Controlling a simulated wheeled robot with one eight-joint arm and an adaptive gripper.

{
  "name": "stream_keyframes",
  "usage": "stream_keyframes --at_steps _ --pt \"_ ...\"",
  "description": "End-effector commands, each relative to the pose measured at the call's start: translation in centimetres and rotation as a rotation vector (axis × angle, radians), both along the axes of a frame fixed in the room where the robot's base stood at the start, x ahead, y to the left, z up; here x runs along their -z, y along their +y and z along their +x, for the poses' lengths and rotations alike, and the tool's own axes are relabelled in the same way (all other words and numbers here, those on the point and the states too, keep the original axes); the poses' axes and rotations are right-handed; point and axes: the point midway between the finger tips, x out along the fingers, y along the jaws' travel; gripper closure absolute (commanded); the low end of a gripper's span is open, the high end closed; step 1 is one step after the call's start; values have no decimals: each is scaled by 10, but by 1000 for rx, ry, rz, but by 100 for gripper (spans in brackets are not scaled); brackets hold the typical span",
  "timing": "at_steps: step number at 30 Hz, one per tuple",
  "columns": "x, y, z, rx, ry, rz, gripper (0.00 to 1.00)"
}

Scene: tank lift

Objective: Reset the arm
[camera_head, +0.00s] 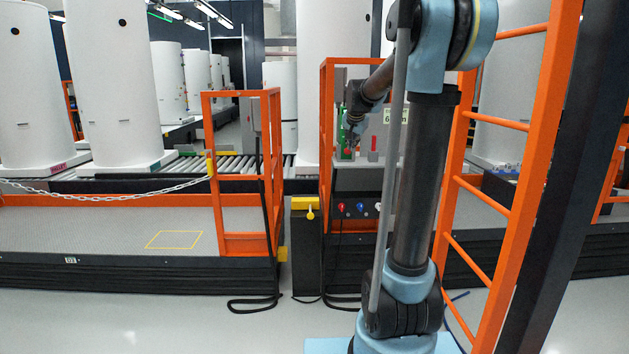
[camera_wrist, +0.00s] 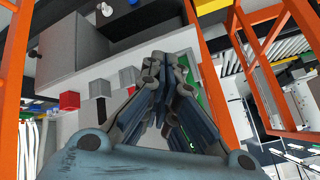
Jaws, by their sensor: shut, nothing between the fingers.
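My gripper (camera_head: 350,130) is held in front of the grey control stand, at the end of my bent arm. In the wrist view its fingers (camera_wrist: 165,58) come together at the tips, with nothing held between them. The control stand (camera_head: 356,180) has a green part (camera_head: 347,153) and a red part (camera_head: 373,147) on top, partly behind my gripper and arm. In the wrist view a red block (camera_wrist: 69,101) and grey blocks (camera_wrist: 100,88) lie left of the fingers. I cannot tell whether the fingertips touch anything.
Orange rails (camera_head: 242,95) frame the stand, and an orange ladder-like frame (camera_head: 535,130) rises close to my arm on the right. A chain (camera_head: 110,197) crosses above the grey platform (camera_head: 90,228). White tanks (camera_head: 107,80) stand behind on rollers. The floor at front left is clear.

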Motion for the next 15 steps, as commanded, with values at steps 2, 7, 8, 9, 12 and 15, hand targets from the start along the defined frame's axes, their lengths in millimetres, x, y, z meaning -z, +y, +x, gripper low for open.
stream_keyframes --at_steps 2,7,8,9,12,15 --pt "8 -2 -34 -28 34 -21 100" --pt "28 -6 -101 -95 105 -66 100" --pt "32 -6 -113 -109 117 -75 100" --pt "38 -7 -129 -125 135 -85 100" --pt "53 -8 -167 -169 177 -106 100" --pt "70 -9 -206 -213 217 -126 100"
